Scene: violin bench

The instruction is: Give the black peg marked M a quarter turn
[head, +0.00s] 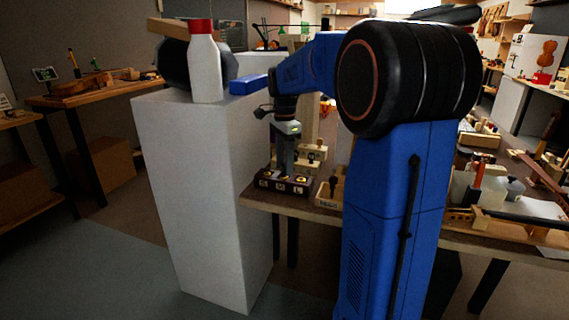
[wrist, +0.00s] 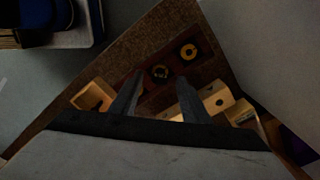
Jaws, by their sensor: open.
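A dark red-brown block (head: 285,186) with pale letters on its front and brass rings on top stands at the table's left corner. In the wrist view the block (wrist: 208,50) shows one brass ring (wrist: 188,52) clear of my fingers. A black peg (wrist: 160,72) in another ring shows between my fingertips, apparently the M one, though its mark is too small to read there. My gripper (wrist: 160,78) points down over the block, open, with a finger on each side of the peg. I cannot tell whether the fingers touch it. In the head view my gripper (head: 284,164) hides the peg.
A tall white pillar (head: 195,190) with a red-capped white bottle (head: 206,65) stands close left of the block. A light wooden box (head: 328,197) and a wooden stand (head: 313,156) are beside and behind the block. Tools and bottles crowd the bench's right part.

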